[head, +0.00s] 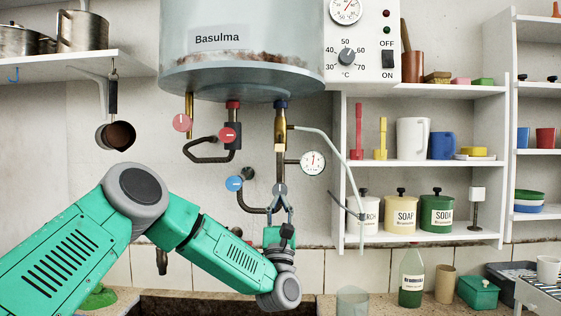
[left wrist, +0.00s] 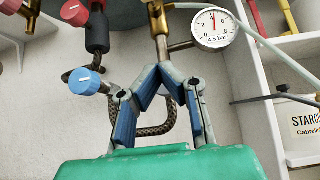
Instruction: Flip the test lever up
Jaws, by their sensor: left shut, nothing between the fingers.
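My left gripper (head: 280,188) is shut and empty under the boiler, its fingertips together and pointing up. In the left wrist view its fingertips (left wrist: 165,72) overlap the lower end of a brass valve pipe (left wrist: 160,42); I cannot tell whether they touch it. In the head view the brass pipe (head: 280,125) hangs from a blue collar under the boiler (head: 240,55). A pressure gauge (head: 312,162) branches off to its right. I cannot make out the test lever for certain; it may be hidden behind the fingers. My right gripper is not in view.
Red knobs (head: 182,122) and a blue knob (head: 235,183) sit left of the gripper, with a braided hose (left wrist: 155,130) behind the fingers. A thin pale tube (head: 335,150) runs down to the right. A shelf (head: 425,160) with jars stands right.

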